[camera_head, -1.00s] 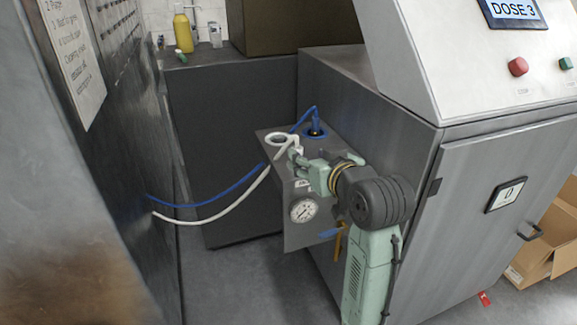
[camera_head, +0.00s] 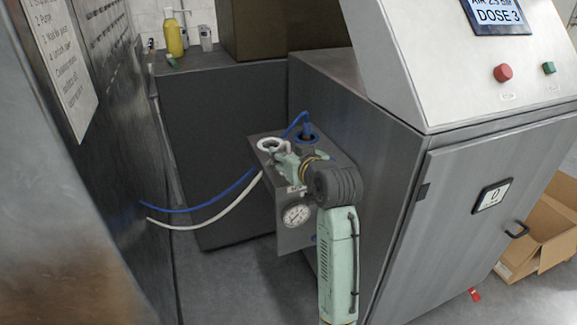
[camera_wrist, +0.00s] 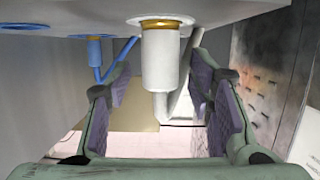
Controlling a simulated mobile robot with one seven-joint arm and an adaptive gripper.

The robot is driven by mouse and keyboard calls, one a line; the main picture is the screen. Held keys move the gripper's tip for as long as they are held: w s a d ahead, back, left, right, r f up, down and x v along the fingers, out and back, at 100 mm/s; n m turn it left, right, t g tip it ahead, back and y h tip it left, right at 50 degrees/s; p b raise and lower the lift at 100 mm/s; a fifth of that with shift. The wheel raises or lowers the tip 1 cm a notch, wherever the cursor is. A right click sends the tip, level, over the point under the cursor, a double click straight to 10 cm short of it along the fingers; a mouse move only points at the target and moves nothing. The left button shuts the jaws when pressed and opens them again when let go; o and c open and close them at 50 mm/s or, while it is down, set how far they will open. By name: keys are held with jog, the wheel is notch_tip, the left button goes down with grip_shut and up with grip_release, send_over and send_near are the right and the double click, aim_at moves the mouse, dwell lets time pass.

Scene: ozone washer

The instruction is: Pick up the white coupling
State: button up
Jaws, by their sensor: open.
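The white coupling (camera_wrist: 160,62) shows near the centre of the wrist view, a white cylinder with a gold ring where it meets the grey panel (camera_wrist: 230,10). A white hose (camera_wrist: 188,95) runs from it. My gripper (camera_wrist: 160,98) is open, with one padded finger on each side of the coupling and visible gaps between. In the head view my gripper (camera_head: 286,162) is at the panel's top, beside a white ring (camera_head: 270,145); the coupling there is mostly hidden.
A blue coupling (camera_wrist: 95,52) with a blue hose sits beside the white one; it also shows in the head view (camera_head: 306,132). A pressure gauge (camera_head: 296,215) is on the panel's front. The washer cabinet (camera_head: 450,220) stands close on the right.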

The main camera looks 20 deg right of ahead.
jog(key=shift+c, duration=0.4)
grip_shut()
dwell(0.4)
